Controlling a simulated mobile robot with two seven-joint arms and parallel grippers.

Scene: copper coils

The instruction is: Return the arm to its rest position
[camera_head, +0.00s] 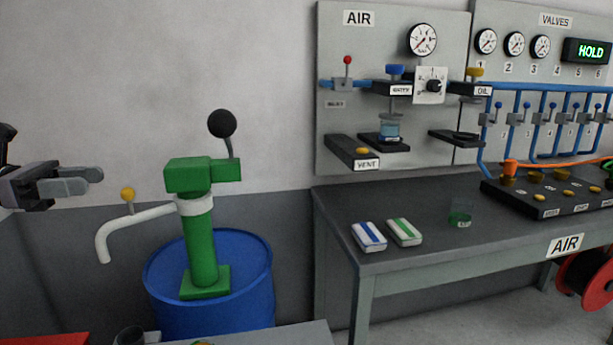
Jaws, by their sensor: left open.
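My left gripper (84,180) comes in from the left edge, in the air to the left of the green pump. Its grey fingers point right, and nothing shows between them. Only the hand and a small part of my left arm are in view. My right gripper is not in view.
A green hand pump (201,240) with a black knob and white spout stands on a blue drum (252,285). The grey bench (330,215) at right bears two striped packs (386,233), a small cup (460,214) and a black block. AIR and VALVES panels hang behind.

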